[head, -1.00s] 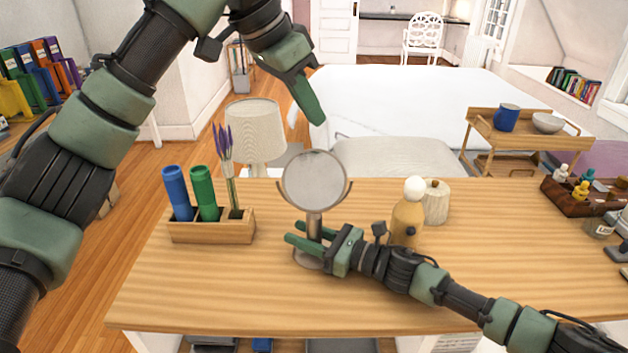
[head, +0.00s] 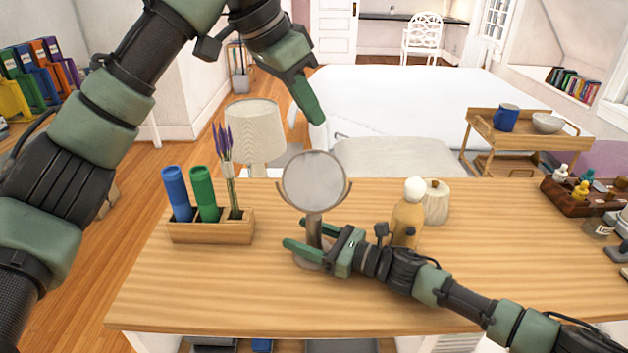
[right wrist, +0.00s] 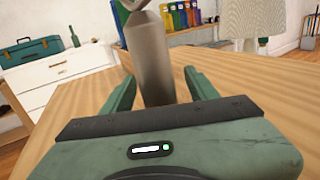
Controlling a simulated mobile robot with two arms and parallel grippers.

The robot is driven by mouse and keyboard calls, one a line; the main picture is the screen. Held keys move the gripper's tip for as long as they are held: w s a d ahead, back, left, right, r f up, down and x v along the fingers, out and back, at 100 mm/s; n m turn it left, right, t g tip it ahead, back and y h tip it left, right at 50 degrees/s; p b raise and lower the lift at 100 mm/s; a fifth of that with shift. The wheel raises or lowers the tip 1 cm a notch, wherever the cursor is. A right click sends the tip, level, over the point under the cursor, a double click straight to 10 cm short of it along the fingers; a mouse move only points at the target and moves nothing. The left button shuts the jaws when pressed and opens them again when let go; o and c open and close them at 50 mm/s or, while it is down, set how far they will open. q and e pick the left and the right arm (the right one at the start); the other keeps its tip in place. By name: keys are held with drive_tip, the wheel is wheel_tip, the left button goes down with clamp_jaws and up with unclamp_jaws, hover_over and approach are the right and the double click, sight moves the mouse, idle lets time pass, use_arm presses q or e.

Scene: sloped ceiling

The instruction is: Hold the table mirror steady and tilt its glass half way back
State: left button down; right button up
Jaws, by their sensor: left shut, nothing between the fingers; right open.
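The table mirror (head: 314,178) stands upright on the wooden desk, its round grey glass held in a U-shaped yoke on a stem. Its glass looks near upright. My right gripper (head: 306,236) is open low at the stem, one finger on the near side and one on the far side, partly hidden behind the stem. In the right wrist view the stem (right wrist: 152,62) rises between the two open fingers; I cannot tell whether either touches it. My left gripper (head: 316,119) is shut and empty, above and behind the mirror, apart from it.
A wooden holder (head: 212,231) with blue and green cylinders and a lavender vase stands left of the mirror. A tan bottle (head: 407,215) and a lidded jar (head: 437,203) stand to the right, close to my right arm. The desk's front is clear.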

drive_tip(key=v, duration=1.1)
drive_tip(key=shift+s+d, duration=0.1)
drive_tip(key=shift+d, duration=0.15)
drive_tip(key=shift+f, duration=0.1)
